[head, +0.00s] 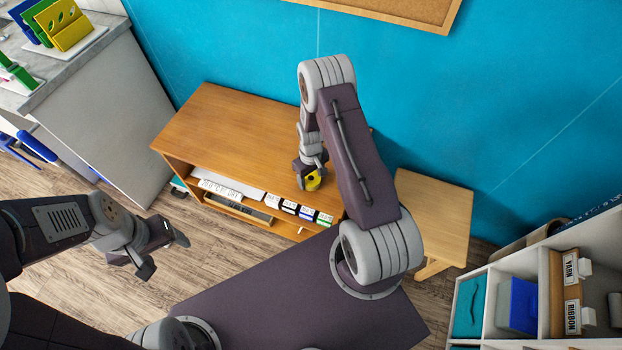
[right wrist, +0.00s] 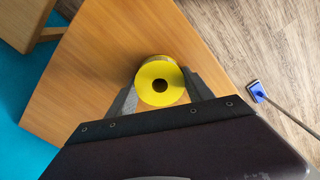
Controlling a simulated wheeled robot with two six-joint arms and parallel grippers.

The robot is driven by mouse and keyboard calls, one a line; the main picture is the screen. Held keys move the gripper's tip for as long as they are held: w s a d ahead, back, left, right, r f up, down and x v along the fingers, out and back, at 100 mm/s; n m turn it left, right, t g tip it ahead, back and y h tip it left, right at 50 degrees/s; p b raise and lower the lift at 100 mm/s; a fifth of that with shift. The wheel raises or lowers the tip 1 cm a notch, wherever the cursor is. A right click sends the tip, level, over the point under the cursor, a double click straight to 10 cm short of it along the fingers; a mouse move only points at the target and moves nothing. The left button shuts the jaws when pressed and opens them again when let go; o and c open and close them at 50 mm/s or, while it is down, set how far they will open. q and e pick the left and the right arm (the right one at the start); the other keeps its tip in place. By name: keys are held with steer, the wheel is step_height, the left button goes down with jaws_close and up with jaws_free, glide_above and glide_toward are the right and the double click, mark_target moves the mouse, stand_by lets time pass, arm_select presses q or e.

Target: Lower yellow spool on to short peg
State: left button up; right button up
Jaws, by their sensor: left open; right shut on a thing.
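The yellow spool (head: 313,182) is at the right part of the wooden bench, near its front edge. In the right wrist view its round yellow face (right wrist: 148,77) with a dark centre hole shows squarely between the fingers. My right gripper (head: 307,178) is shut on the spool. I cannot tell whether the spool touches the bench top (head: 225,125) or hangs just above it. No short peg is visible in either view; the spool and my right arm cover part of the bench.
Small labelled boxes (head: 290,207) and white items (head: 222,188) sit on the shelf under the bench top. A low wooden stool (head: 432,210) stands right of the bench. A cubby shelf (head: 495,300) is at lower right. The bench top's left half is clear.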

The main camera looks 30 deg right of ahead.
steer(key=shift+r, duration=0.55)
step_height(320, 180, up, 3)
steer(key=shift+w+p, duration=0.1)
steer(key=shift+p, duration=0.2)
steer(key=s+d+r, duration=0.6)
steer(key=s+r, duration=0.1)
steer(key=s, duration=0.3)
steer(key=shift+s+p, duration=0.15)
steer(key=shift+p, duration=0.2)
steer(key=o, duration=0.4)
jaws_close()
